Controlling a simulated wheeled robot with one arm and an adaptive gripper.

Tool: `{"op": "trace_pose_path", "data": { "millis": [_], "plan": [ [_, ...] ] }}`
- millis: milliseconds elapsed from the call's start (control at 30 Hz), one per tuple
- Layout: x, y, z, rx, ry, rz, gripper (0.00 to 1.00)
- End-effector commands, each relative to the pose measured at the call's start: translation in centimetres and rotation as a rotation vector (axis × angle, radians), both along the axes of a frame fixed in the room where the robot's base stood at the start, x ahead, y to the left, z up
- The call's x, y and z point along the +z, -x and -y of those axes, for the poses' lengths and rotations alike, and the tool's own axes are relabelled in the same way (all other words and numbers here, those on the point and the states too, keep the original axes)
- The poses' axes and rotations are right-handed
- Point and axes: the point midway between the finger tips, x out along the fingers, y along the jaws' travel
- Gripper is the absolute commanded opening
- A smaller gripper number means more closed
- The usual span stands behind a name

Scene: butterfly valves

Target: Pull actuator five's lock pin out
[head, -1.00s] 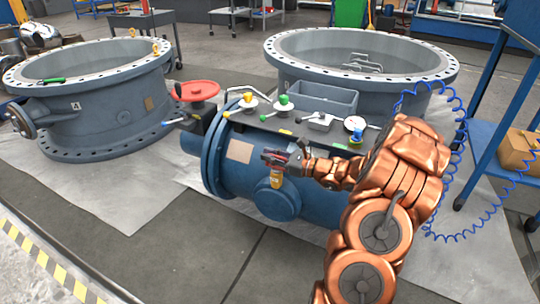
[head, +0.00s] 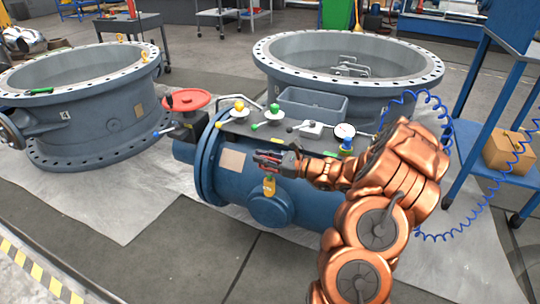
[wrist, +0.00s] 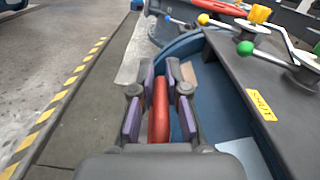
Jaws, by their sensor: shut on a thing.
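The blue horizontal actuator cylinder (head: 232,190) stands in the middle of the head view. My gripper (head: 268,160) is just above its front side, shut on a red piece that looks like the lock pin's handle. In the wrist view the red lock pin handle (wrist: 159,110) lies upright between the purple-padded fingers of my gripper (wrist: 158,92).
A dark panel on top of the cylinder carries yellow and green knobs (head: 275,108), a gauge (head: 344,131) and a grey bin (head: 312,104). A red handwheel (head: 185,100) is at left. Large flanged valve bodies (head: 85,100) stand behind. The floor in front is clear.

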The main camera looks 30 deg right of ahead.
Motion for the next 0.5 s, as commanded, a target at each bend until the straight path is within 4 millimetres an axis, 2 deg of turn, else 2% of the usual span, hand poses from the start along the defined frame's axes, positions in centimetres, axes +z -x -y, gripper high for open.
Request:
{"op": "trace_pose_path", "data": {
  "millis": [33,200,500],
  "plan": [
    [0.95,-0.28,-0.13,-0.003,-0.001,0.005,0.00],
    [1.17,-0.47,-0.81,0.008,0.000,0.005,0.00],
    [1.29,-0.49,-0.77,0.007,0.000,0.009,0.00]
  ]
}}
